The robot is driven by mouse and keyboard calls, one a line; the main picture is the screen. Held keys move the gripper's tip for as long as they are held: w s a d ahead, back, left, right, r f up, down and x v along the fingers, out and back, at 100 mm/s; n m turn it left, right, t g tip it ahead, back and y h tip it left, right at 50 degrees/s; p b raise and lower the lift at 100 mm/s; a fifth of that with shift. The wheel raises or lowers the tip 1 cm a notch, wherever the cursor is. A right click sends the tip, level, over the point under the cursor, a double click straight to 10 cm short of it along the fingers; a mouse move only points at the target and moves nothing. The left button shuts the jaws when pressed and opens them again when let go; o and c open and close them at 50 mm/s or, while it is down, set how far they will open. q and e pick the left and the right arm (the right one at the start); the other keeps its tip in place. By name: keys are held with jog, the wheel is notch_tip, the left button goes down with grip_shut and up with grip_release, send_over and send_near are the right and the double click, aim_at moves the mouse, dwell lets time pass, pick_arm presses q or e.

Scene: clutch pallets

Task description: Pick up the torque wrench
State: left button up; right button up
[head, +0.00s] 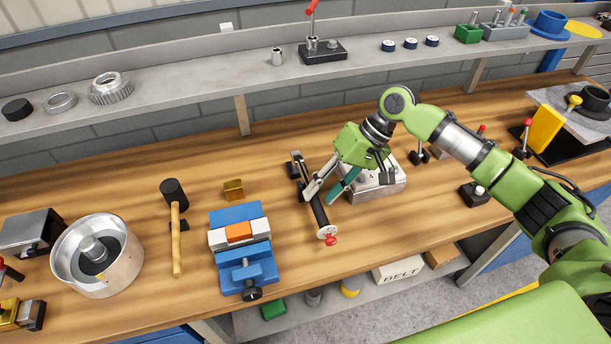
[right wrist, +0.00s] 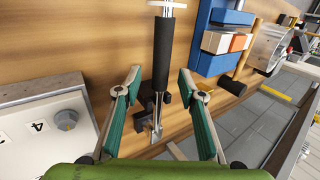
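The torque wrench (head: 319,212) has a black handle, a metal shaft and a white and red end that points toward the bench's front edge. Black holder blocks (head: 292,170) stand at its far end. My right gripper (head: 323,193) is over the wrench. In the right wrist view my right gripper (right wrist: 160,76) is open, with one teal-padded finger on each side of the wrench (right wrist: 163,55) and gaps between. I cannot tell how far the fingertips are above the bench. My left gripper is not in view.
A grey box with a knob (head: 376,184) stands close right of the gripper. A blue vise (head: 245,270), a mallet (head: 176,235) and a brass block (head: 233,190) are to the left. A shelf (head: 190,92) runs along the back. Bench between vise and wrench is clear.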

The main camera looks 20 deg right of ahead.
aim_at(316, 197)
jog(key=p+x, duration=0.1)
jog(key=x, duration=0.2)
jog(key=shift+s+a+f, duration=0.1)
jog(key=shift+a+f, duration=0.05)
jog(key=shift+a, duration=0.05)
jog(key=shift+f, duration=0.15)
grip_shut()
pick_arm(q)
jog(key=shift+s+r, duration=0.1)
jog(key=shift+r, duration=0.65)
